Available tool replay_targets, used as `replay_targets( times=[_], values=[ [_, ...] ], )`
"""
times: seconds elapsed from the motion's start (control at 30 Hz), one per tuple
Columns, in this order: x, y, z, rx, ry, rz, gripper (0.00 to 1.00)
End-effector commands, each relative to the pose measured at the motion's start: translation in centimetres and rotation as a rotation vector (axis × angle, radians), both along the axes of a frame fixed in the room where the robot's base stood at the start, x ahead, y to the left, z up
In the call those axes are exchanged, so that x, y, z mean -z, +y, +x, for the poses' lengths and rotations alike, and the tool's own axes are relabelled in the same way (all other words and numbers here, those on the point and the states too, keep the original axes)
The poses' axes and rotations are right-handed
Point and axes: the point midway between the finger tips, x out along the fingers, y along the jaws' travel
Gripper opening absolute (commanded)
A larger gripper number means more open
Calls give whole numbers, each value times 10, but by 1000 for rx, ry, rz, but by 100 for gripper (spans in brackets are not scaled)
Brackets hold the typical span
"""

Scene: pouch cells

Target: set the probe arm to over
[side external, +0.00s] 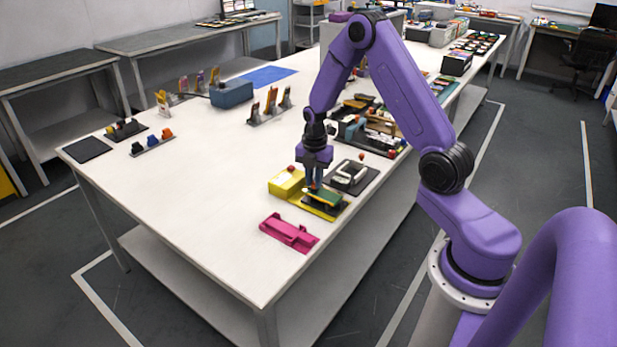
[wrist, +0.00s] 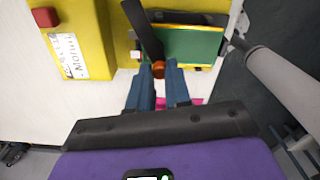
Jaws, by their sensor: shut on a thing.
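The probe arm (wrist: 145,32) is a dark flat bar with an orange knob (wrist: 158,69) at its near end. In the wrist view it slants across the left part of a green plate (wrist: 190,45), which sits in a yellow fixture (wrist: 119,38). My gripper (wrist: 158,76) has its two blue fingers on either side of the orange knob and is shut on it. In the side view my gripper (side external: 314,187) points down at the yellow fixture (side external: 325,211), and its fingers mostly hide the probe arm there.
A yellow box (side external: 283,186) with a red button (side external: 291,168) stands left of the fixture. A magenta holder (side external: 289,232) lies in front. A dark tray with a pale handle (side external: 353,176) is close behind on the right.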

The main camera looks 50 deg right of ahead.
Motion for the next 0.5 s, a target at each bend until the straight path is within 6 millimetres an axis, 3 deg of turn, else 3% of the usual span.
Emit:
replay_targets(
  times=[0.5],
  values=[
    [-1, -11, -15, -287, -3, -1, 0]
  ],
)
